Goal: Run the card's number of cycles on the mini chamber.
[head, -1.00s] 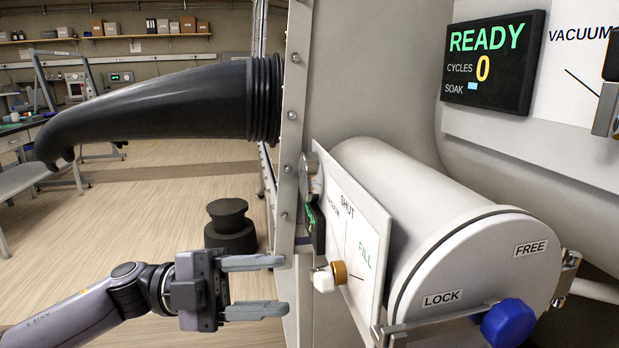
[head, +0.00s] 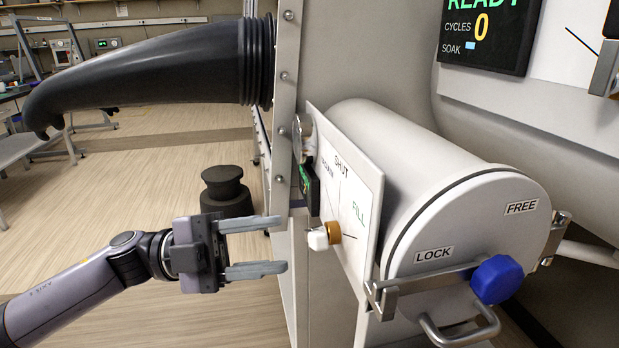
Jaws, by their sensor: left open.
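The mini chamber (head: 405,185) is a pale cylinder with a round door (head: 490,235) labelled LOCK and FREE. A latch bar with a blue knob (head: 497,279) crosses the door, and a metal handle (head: 462,330) shows below it. A valve panel (head: 345,200) beside it reads SHUT and FILL, a third label partly hidden; its white and brass valve handle (head: 325,236) points left. The display (head: 485,30) shows READY, cycles 0 and a small blue soak mark. My left gripper (head: 284,245) is open and empty, left of the valve handle and apart from it. My right gripper is out of view.
A black glove sleeve (head: 160,70) sticks out left from the wall port above my left arm. A dark round stand (head: 225,190) is on the floor behind my gripper. A small green-lit gauge (head: 308,187) sits by the panel.

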